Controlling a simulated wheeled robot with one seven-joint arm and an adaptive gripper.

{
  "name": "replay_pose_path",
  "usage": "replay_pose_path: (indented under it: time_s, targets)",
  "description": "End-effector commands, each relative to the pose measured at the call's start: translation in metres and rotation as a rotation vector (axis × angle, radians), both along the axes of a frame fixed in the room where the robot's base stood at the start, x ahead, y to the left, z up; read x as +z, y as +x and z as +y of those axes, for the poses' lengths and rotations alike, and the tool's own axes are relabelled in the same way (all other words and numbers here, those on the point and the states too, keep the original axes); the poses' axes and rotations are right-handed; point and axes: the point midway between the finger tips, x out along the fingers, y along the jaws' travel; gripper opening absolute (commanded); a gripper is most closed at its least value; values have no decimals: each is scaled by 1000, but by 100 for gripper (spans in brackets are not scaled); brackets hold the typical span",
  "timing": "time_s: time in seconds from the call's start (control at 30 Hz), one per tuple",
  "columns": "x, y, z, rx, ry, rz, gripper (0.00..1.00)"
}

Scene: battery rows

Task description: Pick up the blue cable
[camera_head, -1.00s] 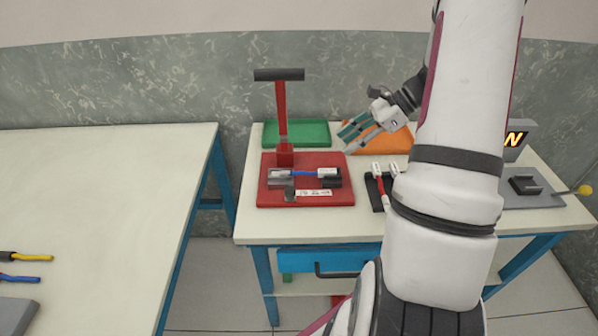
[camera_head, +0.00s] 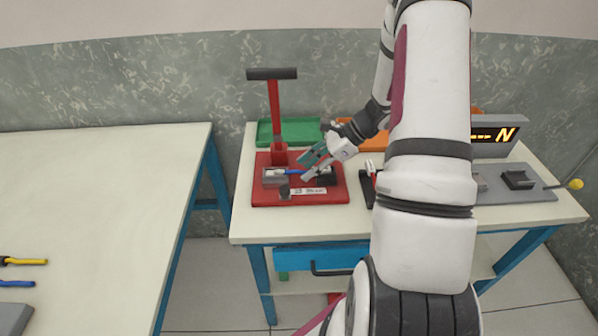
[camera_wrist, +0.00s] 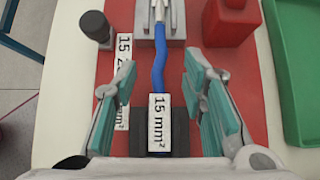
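The blue cable (camera_head: 292,171) lies across the fixture on the red board (camera_head: 262,195). In the wrist view my gripper (camera_wrist: 160,95) is open, one teal-padded finger on each side of the cable, with clear gaps between. I cannot tell its exact height above the cable.
The red press handle (camera_head: 274,105) with a black crossbar stands at the back of the board. A green tray (camera_head: 305,131) and an orange tray (camera_head: 375,142) lie behind.

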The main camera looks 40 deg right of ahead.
Motion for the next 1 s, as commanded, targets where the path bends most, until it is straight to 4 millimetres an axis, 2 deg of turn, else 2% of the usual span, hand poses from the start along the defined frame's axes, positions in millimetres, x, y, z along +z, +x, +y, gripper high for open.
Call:
replay_pose_path:
  time_s: [0.2, 0.23, 0.37, 0.4, 0.77, 1.0]
  targets:
    - [-1, 0, 1, 0, 0, 0, 38]
    - [-1, 0, 1, 0, 0, 0, 34]
    - [-1, 0, 1, 0, 0, 0, 4]
    - [-1, 0, 1, 0, 0, 0, 0]
    - [0, 0, 1, 0, 1, -1, 0]
    - [15, 1, 1, 2, 0, -2, 0]
